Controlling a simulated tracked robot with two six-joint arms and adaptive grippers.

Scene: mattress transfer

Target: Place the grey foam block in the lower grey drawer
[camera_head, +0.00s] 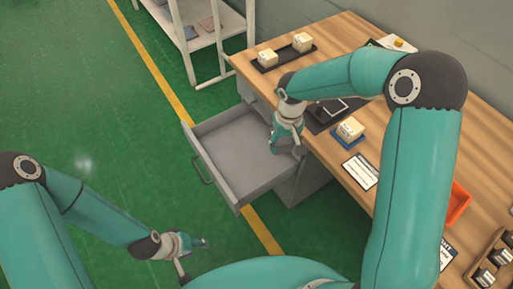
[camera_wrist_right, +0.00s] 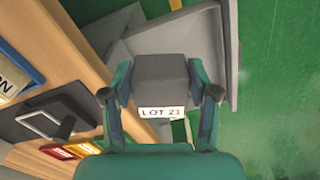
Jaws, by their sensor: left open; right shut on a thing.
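My right gripper (camera_head: 288,148) is shut on the grey foam block. The block (camera_wrist_right: 162,80) shows between the two fingers in the right wrist view, with a white label reading "LOT 21". In the head view it is mostly hidden by the gripper. The grey drawer (camera_head: 228,160) is pulled out from under the wooden bench and looks empty. The right gripper is over the drawer's bench-side end; its exact height above the floor of the drawer is unclear. The drawer also shows behind the block in the right wrist view (camera_wrist_right: 208,36). My left gripper (camera_head: 193,260) is open and empty, low at the bottom.
A white shelf (camera_head: 222,32) stands behind. Green floor left of the drawer is clear.

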